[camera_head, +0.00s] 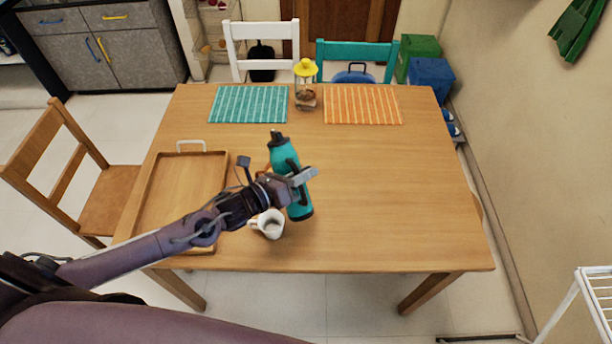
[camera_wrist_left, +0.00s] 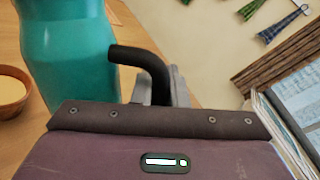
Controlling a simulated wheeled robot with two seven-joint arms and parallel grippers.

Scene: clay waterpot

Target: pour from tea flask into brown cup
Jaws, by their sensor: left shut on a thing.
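A teal tea flask (camera_head: 285,156) with a black top and black handle is held over the middle of the table, near upright with its top leaning slightly left. My left gripper (camera_head: 303,178) is shut on its handle. In the left wrist view the flask (camera_wrist_left: 68,45) fills the upper left and its black handle (camera_wrist_left: 140,58) runs down to the jaws. A brown round cup (camera_wrist_left: 12,88) with pale tan inside shows at the left edge there. My right gripper is not in view.
A whitish cup (camera_head: 269,225) stands just below my gripper in the head view. A wooden tray (camera_head: 150,195) lies at the left of the table (camera_head: 400,200). A yellow-topped jar (camera_head: 305,92) stands between teal (camera_head: 248,104) and orange mats (camera_head: 362,104). The table's right side is clear.

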